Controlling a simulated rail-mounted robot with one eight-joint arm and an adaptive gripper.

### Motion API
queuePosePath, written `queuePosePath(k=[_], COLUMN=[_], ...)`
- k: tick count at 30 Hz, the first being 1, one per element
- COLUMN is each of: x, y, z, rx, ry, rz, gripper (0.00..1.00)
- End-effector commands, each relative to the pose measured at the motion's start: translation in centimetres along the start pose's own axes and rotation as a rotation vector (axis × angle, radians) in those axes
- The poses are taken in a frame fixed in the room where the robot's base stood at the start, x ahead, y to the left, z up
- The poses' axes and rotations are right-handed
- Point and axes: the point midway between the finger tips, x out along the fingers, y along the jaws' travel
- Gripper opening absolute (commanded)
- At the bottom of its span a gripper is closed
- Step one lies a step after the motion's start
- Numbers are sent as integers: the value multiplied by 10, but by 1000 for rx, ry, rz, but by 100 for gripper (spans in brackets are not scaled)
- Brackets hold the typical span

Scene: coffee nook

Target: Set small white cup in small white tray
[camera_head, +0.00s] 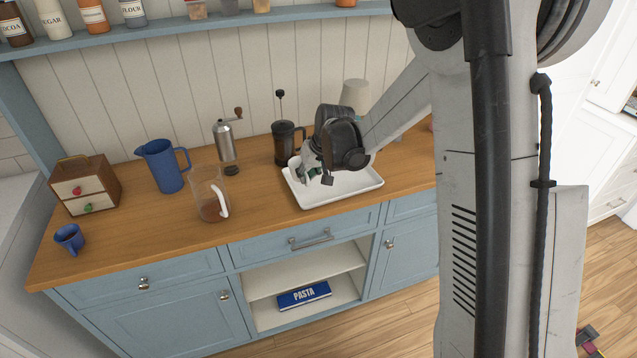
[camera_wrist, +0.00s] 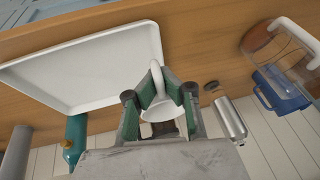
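The small white cup (camera_wrist: 166,109) sits between the green-padded fingers of my gripper (camera_wrist: 160,98) in the wrist view, and the fingers appear closed on its sides. In the head view the cup is mostly hidden by the gripper (camera_head: 313,174). The small white tray (camera_head: 335,196) is a shallow rectangle on the wooden counter, below my gripper. The tray also shows in the wrist view (camera_wrist: 85,72), its edge close to the cup. I cannot tell whether the cup touches the tray.
A French press (camera_head: 285,146) stands just behind the tray's left side. A metal grinder (camera_head: 225,143), glass carafe (camera_head: 210,199) and blue pitcher (camera_head: 163,167) stand further left. The counter left of the tray is partly clear.

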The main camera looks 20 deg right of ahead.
Motion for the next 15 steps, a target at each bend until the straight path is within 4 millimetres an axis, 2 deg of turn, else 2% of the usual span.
queuePosePath(k=[3,9,15], x=[13,32,40], y=[19,43,53], z=[-9,-20,-25], rx=[3,3,0], ry=[0,0,-1], rz=[1,0,-1], gripper=[0,0,0])
